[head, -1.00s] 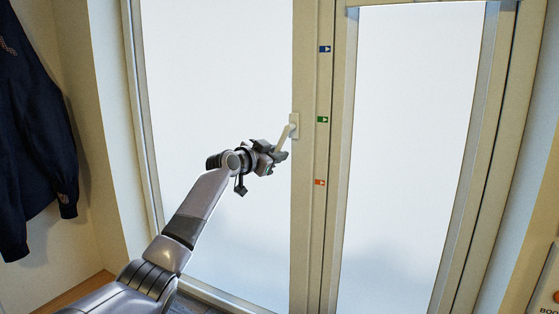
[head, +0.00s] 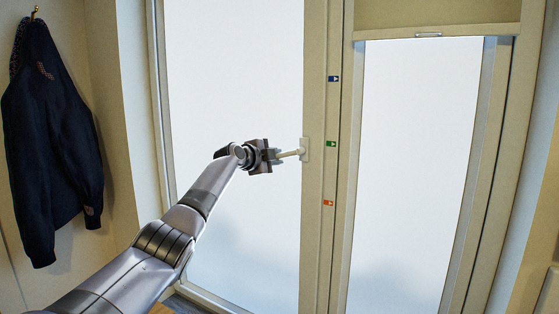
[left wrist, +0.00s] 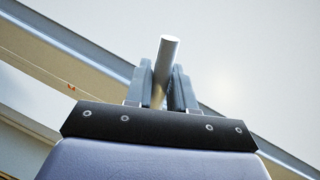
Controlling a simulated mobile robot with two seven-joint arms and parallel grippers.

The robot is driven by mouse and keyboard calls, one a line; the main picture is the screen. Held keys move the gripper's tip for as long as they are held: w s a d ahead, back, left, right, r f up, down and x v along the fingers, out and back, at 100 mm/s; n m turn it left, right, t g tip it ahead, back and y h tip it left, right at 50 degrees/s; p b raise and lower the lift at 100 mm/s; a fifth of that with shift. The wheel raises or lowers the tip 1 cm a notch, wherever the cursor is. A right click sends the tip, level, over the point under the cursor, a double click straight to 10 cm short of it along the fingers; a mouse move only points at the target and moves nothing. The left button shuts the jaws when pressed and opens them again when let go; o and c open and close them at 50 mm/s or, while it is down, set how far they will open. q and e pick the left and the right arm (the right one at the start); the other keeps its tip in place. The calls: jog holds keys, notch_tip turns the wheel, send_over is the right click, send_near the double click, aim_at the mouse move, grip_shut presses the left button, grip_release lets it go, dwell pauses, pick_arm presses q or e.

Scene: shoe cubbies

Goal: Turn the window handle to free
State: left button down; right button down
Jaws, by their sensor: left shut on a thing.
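The window handle (head: 288,154) is a pale lever on a small plate (head: 304,149) on the window frame. The lever points left from the plate, close to horizontal. My left gripper (head: 276,155) is shut on the lever near its free end. In the left wrist view the handle (left wrist: 166,62) stands between the two fingers (left wrist: 160,88). Beside the plate, the frame carries a blue sticker (head: 334,79), a green sticker (head: 331,144) and a red sticker (head: 328,203), each with a white arrow mark. My right gripper is not in view.
A bright window pane (head: 235,80) lies behind my left arm, and a second pane (head: 415,170) is right of the frame post. A dark jacket (head: 50,130) hangs on a hook at the left wall. A blind (head: 440,15) covers the top of the right pane.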

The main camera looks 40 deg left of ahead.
pick_arm(q)
jog(key=shift+a+r+m+y+p, duration=0.15)
jog(key=shift+r+m+y+p, duration=0.35)
jog(key=shift+r+m+p, duration=0.8)
jog(key=shift+m, duration=0.3)
jog(key=c, duration=1.1)
grip_release()
jog(key=shift+s+b, duration=0.2)
jog(key=shift+b, duration=0.15)
jog(key=shift+s, duration=0.2)
jog(key=shift+r+b+v, duration=0.2)
jog(key=shift+b+v, duration=1.1)
jog(key=shift+v, duration=1.95)
